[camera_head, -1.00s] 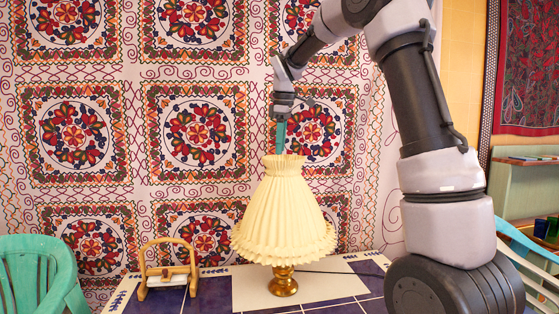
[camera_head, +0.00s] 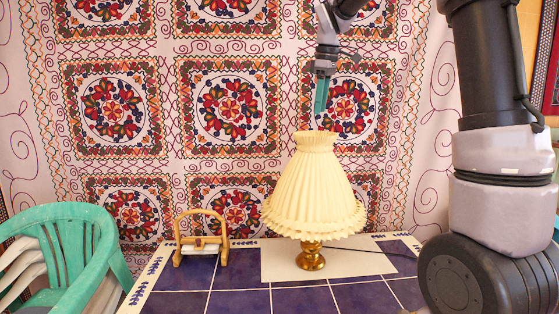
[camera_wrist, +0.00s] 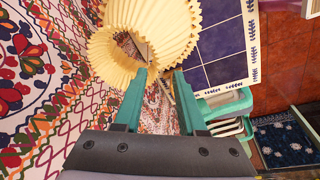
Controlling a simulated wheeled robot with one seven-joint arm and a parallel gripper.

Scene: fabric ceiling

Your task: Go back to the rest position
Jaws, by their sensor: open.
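My gripper (camera_head: 321,100) hangs fingers-down above the pleated cream lamp shade (camera_head: 313,190) in the head view, with a gap between fingertips and shade top. In the wrist view its two teal fingers (camera_wrist: 166,80) stand apart with nothing between them. The shade (camera_wrist: 150,25) fills the top of that view, seen from above. The lamp's brass base (camera_head: 310,257) stands upright on the table. The upper part of my arm runs out of the head view at the top.
The blue-tiled table (camera_head: 240,276) holds the lamp and a small wooden-handled object (camera_head: 200,240). Stacked green and white plastic chairs (camera_head: 75,250) stand at the left. A patterned fabric (camera_head: 120,110) hangs behind. A dark blue rug (camera_wrist: 285,140) lies on the floor in the wrist view.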

